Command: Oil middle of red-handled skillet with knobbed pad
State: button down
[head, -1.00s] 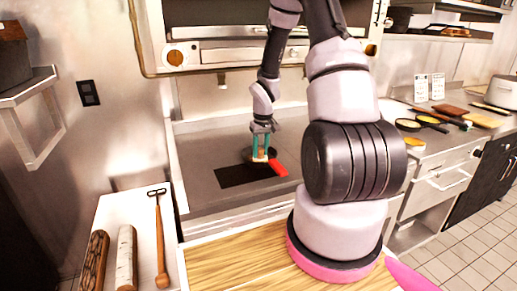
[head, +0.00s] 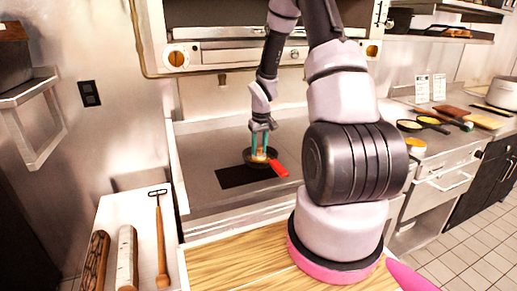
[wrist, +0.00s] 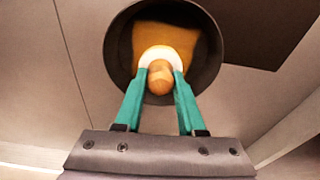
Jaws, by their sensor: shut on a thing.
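The red-handled skillet (head: 280,170) sits on the flat cooking surface, its dark round pan at the left end of the handle. In the wrist view I look down into the dark pan (wrist: 211,50). My gripper (head: 259,152) is over the pan, pointing down. In the wrist view its teal fingers (wrist: 160,82) are shut on the round wooden knob of the pad (wrist: 161,76). A white collar shows around the knob. An orange-yellow patch (wrist: 165,38) lies below it inside the pan; I cannot tell if it is pad or oil. The pad's underside is hidden.
A black rectangle (head: 232,177) lies on the cooking surface beside the pan. A wooden counter (head: 225,262) is in front. Small pans (head: 432,119) and a yellow-filled bowl (head: 415,146) stand on the right counter. A wooden-handled tool (head: 161,240) lies at left. An oven hangs above.

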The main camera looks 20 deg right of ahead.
aim_at(262, 158)
jog(key=shift+s, duration=1.6)
jog(key=shift+w+f, duration=0.1)
jog(key=shift+w, duration=1.65)
jog(key=shift+w+r, duration=0.1)
jog(key=shift+r, duration=2.95)
jog(key=shift+r, duration=1.5)
